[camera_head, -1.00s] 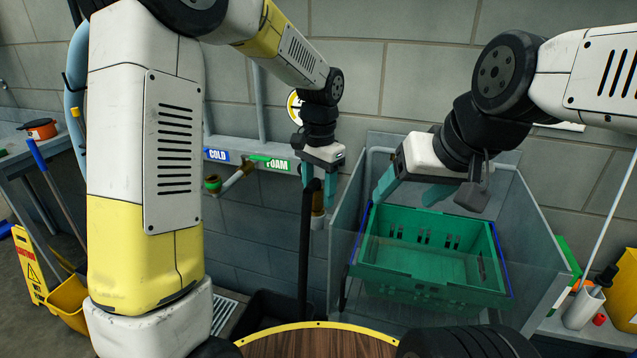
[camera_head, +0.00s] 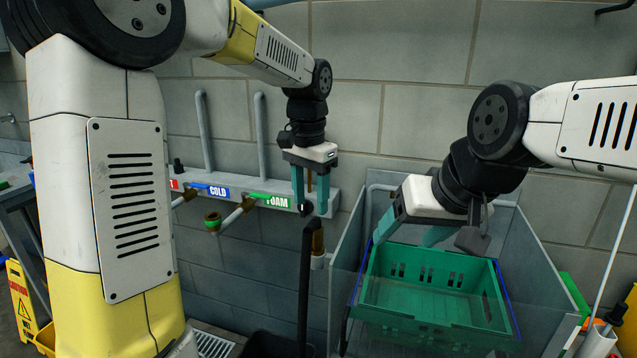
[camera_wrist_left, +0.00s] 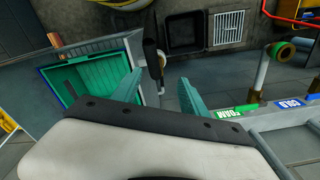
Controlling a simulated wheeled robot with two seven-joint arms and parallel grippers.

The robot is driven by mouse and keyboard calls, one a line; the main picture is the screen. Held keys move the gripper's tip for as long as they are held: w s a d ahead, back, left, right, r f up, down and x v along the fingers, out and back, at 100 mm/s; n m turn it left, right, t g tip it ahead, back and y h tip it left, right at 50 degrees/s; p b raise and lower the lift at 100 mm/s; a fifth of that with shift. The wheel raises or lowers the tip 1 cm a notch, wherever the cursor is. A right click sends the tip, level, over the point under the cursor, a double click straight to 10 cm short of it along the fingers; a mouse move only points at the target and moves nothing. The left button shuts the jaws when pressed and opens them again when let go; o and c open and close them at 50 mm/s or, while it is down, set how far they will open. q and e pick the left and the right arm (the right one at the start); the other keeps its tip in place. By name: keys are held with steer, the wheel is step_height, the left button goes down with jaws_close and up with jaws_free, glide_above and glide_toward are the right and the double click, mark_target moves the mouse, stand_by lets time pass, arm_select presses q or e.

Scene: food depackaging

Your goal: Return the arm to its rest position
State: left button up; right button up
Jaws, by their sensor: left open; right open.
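My left gripper (camera_head: 311,191) hangs fingers-down in front of the wall rail in the head view, its two teal fingers apart with nothing held. Just below its fingertips stands the top of a black upright pole (camera_head: 306,260); I cannot tell whether they touch. In the left wrist view the left fingers (camera_wrist_left: 157,95) are spread, and the black pole top (camera_wrist_left: 152,45) shows beyond them. My right gripper (camera_head: 412,228) is above the left rim of the green crate (camera_head: 435,317), its teal fingers apart and partly hidden by its wrist.
The green crate stands in a grey sink (camera_head: 343,265). A wall rail (camera_head: 240,188) carries COLD and FOAM labels and hose outlets. A yellow caution sign (camera_head: 20,305) stands at far left. A floor grate (camera_wrist_left: 228,29) shows in the left wrist view. Bottles stand at far right.

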arm_select(q)
steer(key=s+a+r+n+t+h, duration=0.1)
steer(key=s+a+n+t, duration=0.1)
steer(key=s+a, duration=0.4)
steer(key=s+a+r+n+t+h, duration=0.1)
steer(key=s+a+n+t, duration=0.2)
steer(key=s, duration=0.9)
steer(key=a+n, duration=0.2)
steer(key=a, duration=0.1)
steer(key=shift+s+a+r+n+t, duration=0.15)
steer(key=shift+a+r+n+t, duration=0.15)
steer(key=shift+r, duration=0.1)
